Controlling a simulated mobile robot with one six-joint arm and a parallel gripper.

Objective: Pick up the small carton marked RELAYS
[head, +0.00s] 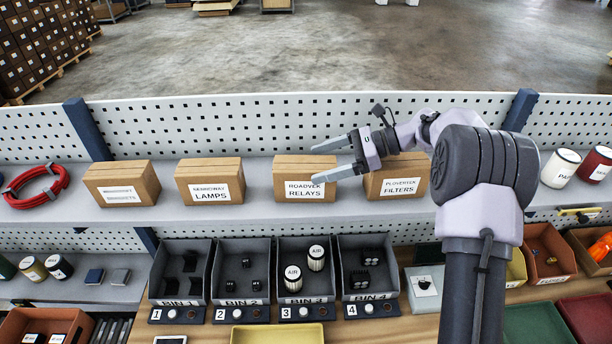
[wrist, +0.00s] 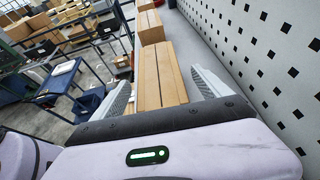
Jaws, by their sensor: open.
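The RELAYS carton (head: 305,190) is a small brown box with a white label on the shelf, third from the left in a row of cartons. In the wrist view I take the nearest carton (wrist: 158,72) to be it; its top lies between my two fingers. My gripper (head: 325,160) comes in from the right, pointing left, with its fingers apart and nothing held. In the head view the nearer finger covers part of the carton's upper right. I cannot tell whether the fingers are above the carton or down beside it.
The FILTERS carton (head: 398,180) stands to the right, under my wrist. The LAMPS carton (head: 210,182) and another carton (head: 122,184) stand to the left, with gaps between. A perforated back panel (head: 240,120) runs behind the shelf. Grey numbered bins (head: 243,250) sit below.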

